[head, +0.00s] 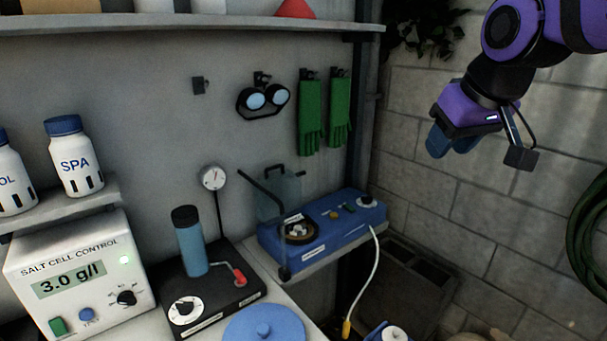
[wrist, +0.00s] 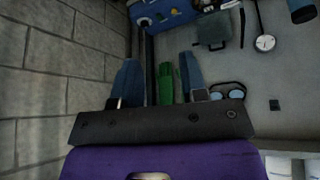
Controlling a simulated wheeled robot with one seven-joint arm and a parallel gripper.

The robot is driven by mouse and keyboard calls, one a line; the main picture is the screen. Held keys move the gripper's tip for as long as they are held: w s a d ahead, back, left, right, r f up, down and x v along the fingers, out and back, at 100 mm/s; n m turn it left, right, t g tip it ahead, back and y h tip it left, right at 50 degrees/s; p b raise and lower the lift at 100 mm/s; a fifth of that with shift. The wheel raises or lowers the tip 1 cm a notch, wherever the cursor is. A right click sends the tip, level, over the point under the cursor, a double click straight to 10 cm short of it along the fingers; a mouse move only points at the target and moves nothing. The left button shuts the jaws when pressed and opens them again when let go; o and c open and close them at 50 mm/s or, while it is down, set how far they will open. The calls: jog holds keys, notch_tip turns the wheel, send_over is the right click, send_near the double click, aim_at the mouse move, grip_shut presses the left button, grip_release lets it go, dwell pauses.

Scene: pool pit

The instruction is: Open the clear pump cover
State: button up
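The clear pump cover (head: 279,196) is a see-through, teal-tinted panel with a black handle on top. It stands raised at the back left of a blue pump unit (head: 345,224), in front of the wall. The unit's top shows a round opening with white pieces in it. The cover also shows in the wrist view (wrist: 211,31), beside the blue unit (wrist: 172,18). My gripper (head: 449,146) is high at the upper right, well away from the cover. Its blue fingers stand apart with nothing held between them in the wrist view (wrist: 158,65).
Green gloves (head: 310,116) and goggles (head: 263,97) hang on the wall. A black tester with a blue cylinder (head: 191,242) and a gauge (head: 212,178) stand left of the unit. A white cable (head: 366,282) hangs from the unit. Free air lies between my gripper and the unit.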

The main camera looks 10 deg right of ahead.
aim_at(304, 173)
jog(key=w+f+n+t, duration=0.3)
jog(key=w, duration=0.7)
jog(key=w+f+n+t, duration=0.3)
jog(key=w+f, duration=0.1)
jog(key=w, duration=0.6)
jog(key=w+f+n+t, duration=0.3)
jog(key=w, duration=0.7)
jog(key=w+a+f+n+t+y, duration=0.1)
jog(key=w+a+f+n+y, duration=0.35)
jog(key=a+f+n, duration=0.35)
jog(key=w+a+f+n+t+y, duration=0.1)
jog(key=w+a+f+n+y, duration=0.3)
jog(key=f, duration=0.6)
jog(key=shift+n+y, duration=0.45)
jog(key=shift+n, duration=0.25)
jog(key=x, duration=0.9)
jog(key=shift+w+d+r, duration=0.25)
jog(key=shift+d+r, duration=0.05)
jog(key=shift+r, duration=0.1)
grip_shut()
